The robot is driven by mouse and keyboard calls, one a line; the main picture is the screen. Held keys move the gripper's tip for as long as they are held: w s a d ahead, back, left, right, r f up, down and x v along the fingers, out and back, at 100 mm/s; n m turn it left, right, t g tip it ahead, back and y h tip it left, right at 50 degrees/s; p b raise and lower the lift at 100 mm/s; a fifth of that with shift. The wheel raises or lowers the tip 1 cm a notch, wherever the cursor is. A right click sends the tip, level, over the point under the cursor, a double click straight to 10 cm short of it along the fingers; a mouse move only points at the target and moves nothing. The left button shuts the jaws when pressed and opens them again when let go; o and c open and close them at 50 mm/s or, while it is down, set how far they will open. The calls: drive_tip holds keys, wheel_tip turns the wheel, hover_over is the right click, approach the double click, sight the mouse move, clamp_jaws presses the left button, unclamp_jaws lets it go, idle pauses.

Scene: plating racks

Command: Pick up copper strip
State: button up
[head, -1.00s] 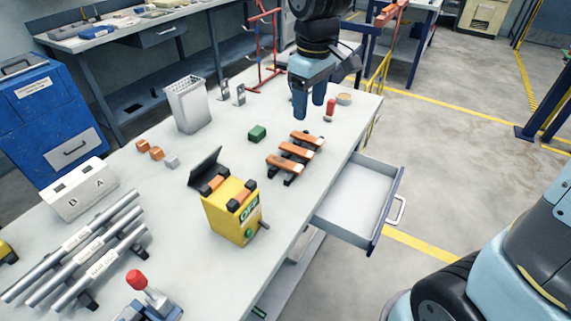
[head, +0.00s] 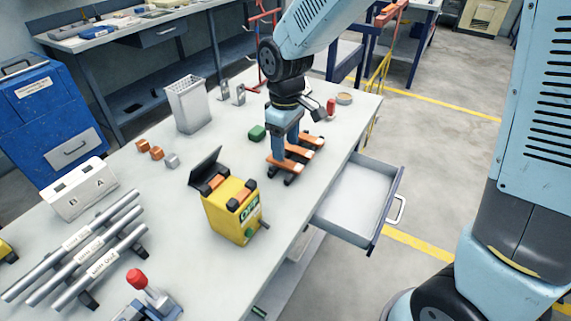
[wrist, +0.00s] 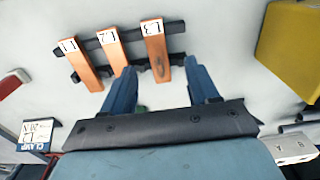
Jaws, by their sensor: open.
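Three copper strips lie side by side across a black rack on the bench. In the wrist view their white labels read L1 (wrist: 80,65), L2 (wrist: 113,50) and L3 (wrist: 156,55). In the head view the nearest strip (head: 282,164) is partly covered by my gripper (head: 283,154), and the farther strips (head: 308,140) show beyond it. My gripper (wrist: 160,68) is open and points down over the rack. In the wrist view the L3 strip appears between its two fingers, with a gap on each side. I cannot tell the exact height of the fingertips over the strip.
A yellow box (head: 230,220) marked OFF stands in front of the strips, its dark lid raised. A green block (head: 257,132) and a red cylinder (head: 331,106) are near. An open, empty drawer (head: 352,197) juts out at right. Labelled bars (head: 85,250) lie front left.

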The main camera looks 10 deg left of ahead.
sight(286, 163)
drive_tip(key=shift+w+d+f, duration=0.1)
drive_tip(key=shift+d+f, duration=0.05)
drive_tip(key=shift+f, duration=2.5)
clamp_jaws()
